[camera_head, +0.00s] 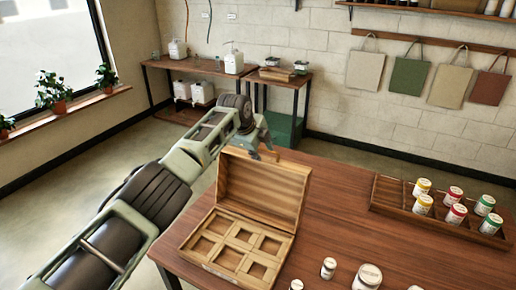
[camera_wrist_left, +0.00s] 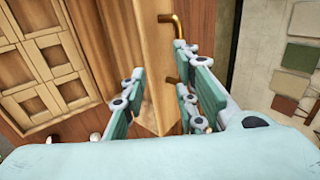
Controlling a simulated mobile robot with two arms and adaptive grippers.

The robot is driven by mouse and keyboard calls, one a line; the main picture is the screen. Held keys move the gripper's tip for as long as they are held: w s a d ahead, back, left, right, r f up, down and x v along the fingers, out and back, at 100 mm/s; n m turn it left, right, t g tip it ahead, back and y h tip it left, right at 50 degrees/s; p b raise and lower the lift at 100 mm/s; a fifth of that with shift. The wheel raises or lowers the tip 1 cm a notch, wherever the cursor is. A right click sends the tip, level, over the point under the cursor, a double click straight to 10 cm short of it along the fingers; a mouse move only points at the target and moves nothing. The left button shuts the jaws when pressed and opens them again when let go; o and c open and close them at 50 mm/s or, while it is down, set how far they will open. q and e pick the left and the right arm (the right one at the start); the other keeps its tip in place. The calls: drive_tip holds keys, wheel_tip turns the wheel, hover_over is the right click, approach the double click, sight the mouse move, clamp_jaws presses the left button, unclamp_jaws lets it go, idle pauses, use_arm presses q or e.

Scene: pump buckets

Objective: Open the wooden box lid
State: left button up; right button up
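The wooden box (camera_head: 230,230) stands on the table with its lid (camera_head: 268,183) raised, roughly upright. Its empty square compartments show, and they also show in the left wrist view (camera_wrist_left: 38,85). My left gripper (camera_head: 262,150) is behind the lid's upper edge and partly hidden by it. In the left wrist view its fingers (camera_wrist_left: 158,68) are spread, one on each side of the lid edge (camera_wrist_left: 155,105). A brass handle (camera_wrist_left: 180,24) is beside the right finger. I cannot tell whether the fingers touch the wood. My right gripper is not in view.
The brown table (camera_head: 350,215) bears a divided tray (camera_head: 385,190) with several jars at the right. More white-lidded jars (camera_head: 328,268) stand near the front, right of the box. The table's middle right is clear. Side tables with pump bottles (camera_head: 234,62) stand behind.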

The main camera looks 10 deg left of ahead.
use_arm(q)
drive_tip(key=v, duration=1.2)
